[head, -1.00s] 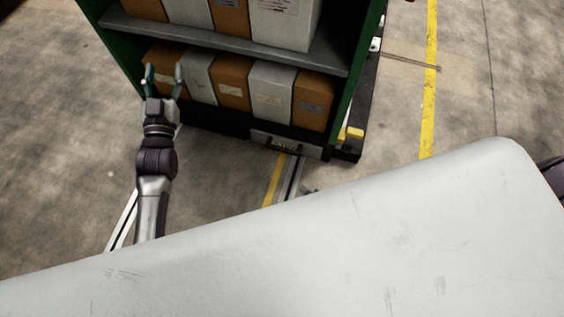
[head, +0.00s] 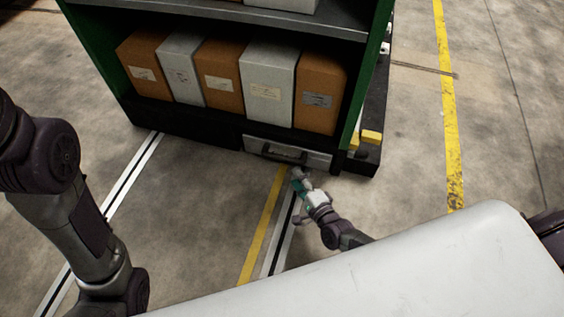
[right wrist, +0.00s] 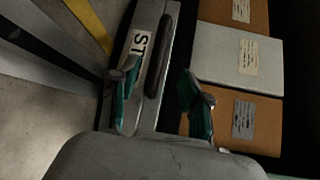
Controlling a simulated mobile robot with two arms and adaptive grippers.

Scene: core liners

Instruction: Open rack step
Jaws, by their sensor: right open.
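The rack step (head: 318,160) is a grey front panel low in the base of the green rack (head: 384,30). Its dark handle (head: 285,155) runs along the panel. The panel looks flush with the rack's base. My right gripper (head: 297,177) is open and empty, just in front of the panel near the handle's right end. In the right wrist view, the open fingers (right wrist: 162,70) spread to either side of the handle (right wrist: 158,65), which lies ahead of them.
Brown and white boxes (head: 268,90) stand on the rack's lower shelf above the step. A yellow block (head: 371,137) sits at the base's right corner. Floor with a yellow stripe (head: 262,230) and white-black strips lies open in front of the rack.

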